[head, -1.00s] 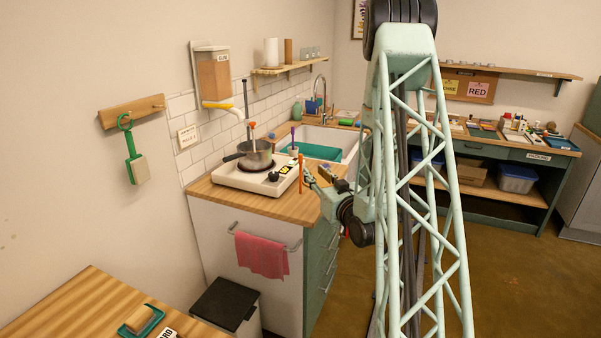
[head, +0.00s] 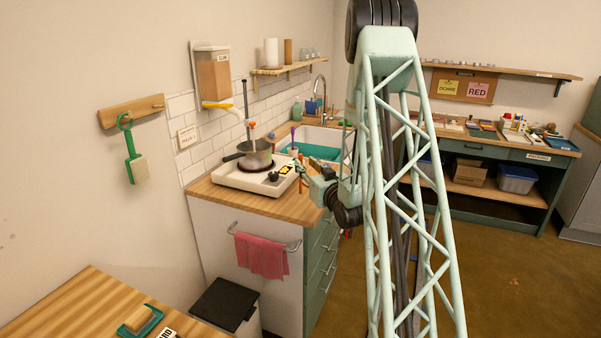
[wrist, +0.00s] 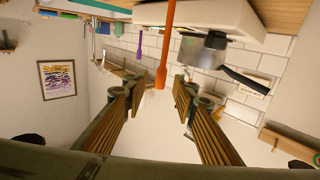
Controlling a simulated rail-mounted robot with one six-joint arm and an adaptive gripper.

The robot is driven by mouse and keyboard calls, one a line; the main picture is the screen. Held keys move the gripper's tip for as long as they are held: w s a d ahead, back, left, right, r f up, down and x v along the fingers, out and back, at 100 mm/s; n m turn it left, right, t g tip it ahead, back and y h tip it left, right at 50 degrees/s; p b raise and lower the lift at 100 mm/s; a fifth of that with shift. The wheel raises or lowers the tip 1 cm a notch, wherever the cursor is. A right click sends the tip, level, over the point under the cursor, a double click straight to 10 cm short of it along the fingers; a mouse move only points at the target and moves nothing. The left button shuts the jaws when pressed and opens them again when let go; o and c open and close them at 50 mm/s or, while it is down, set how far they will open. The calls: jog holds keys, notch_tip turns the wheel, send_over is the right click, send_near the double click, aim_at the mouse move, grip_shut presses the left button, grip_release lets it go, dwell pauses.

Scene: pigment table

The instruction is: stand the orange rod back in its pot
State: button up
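The orange rod (wrist: 167,45) shows in the wrist view, running in from the top edge and ending between my gripper's fingertips (wrist: 159,84). The fingers are apart, with a gap visible on either side of the rod. In the head view my gripper (head: 302,170) is low over the front right corner of the counter, beside the hotplate. Only a thin part of the orange rod (head: 300,157) shows there. The rod's far end is out of the wrist view, and I cannot tell what it rests in. No pot for it is clearly visible.
A purple rod (wrist: 139,44) stands close by. The white hotplate (head: 232,178) carries a metal saucepan (head: 257,158) with its handle pointing left. The sink (head: 320,135) lies behind. A pink towel (head: 261,255) hangs on the counter's front.

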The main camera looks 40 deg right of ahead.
aim_at(301, 160)
jog(key=shift+w, duration=0.1)
jog(key=shift+b+x, duration=0.35)
jog(key=shift+x, duration=2.15)
jog(key=shift+r, duration=0.1)
jog(key=c, duration=0.7)
